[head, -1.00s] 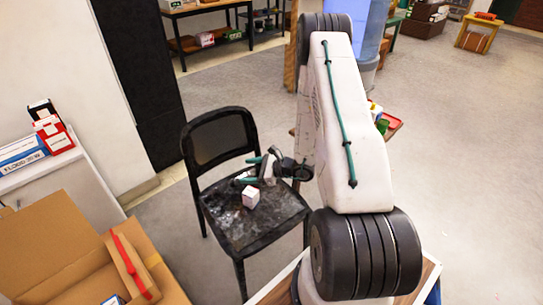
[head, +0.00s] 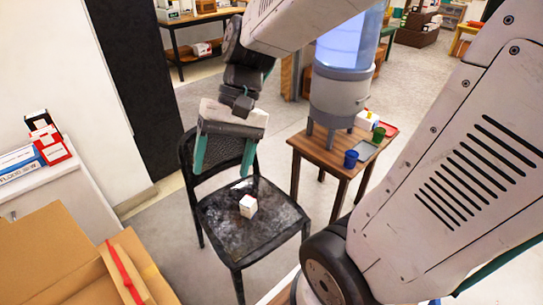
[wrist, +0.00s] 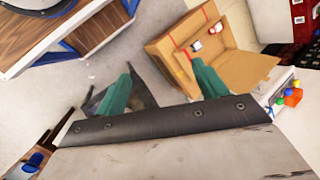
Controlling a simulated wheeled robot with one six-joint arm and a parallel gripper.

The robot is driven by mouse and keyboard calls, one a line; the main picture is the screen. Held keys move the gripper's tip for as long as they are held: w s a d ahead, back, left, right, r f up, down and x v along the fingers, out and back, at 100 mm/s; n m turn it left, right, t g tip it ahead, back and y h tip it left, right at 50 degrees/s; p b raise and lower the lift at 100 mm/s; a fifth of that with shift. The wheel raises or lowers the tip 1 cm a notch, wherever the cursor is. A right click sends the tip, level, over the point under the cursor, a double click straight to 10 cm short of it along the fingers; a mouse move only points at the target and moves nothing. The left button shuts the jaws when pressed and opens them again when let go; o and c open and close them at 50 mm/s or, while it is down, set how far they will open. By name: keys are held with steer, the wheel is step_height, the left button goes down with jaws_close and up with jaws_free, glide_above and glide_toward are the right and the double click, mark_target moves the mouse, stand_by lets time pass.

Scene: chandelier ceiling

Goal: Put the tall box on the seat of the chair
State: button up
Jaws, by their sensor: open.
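A small white box (head: 248,206), a little taller than wide, stands on the seat of the black chair (head: 225,222). Nothing is holding it. My gripper (head: 222,168), with two teal fingers, is open and empty, raised in front of the chair's backrest, above and to the left of the box. In the wrist view my gripper (wrist: 160,88) shows its fingers wide apart. Part of the chair (wrist: 146,90) shows between them, and the box cannot be made out there.
An open cardboard carton (head: 60,255) stands at lower left, below a white cabinet (head: 45,185) with small boxes. A wooden table (head: 330,148) with a water dispenser (head: 340,95) and cups stands right of the chair. Grey floor is free behind.

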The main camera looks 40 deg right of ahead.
steer(key=s+d+r+n+t+h, duration=0.1)
steer(key=s+d+n+h, duration=0.1)
steer(key=s, duration=0.2)
steer(key=s+d+r+n+t+h, duration=0.1)
steer(key=s+d+r+h, duration=0.1)
steer(key=s+h, duration=0.1)
steer(key=shift+s+r+n+t, duration=0.3)
steer(key=shift+s+n, duration=0.1)
steer(key=shift+s, duration=0.35)
stand_by(0.5)
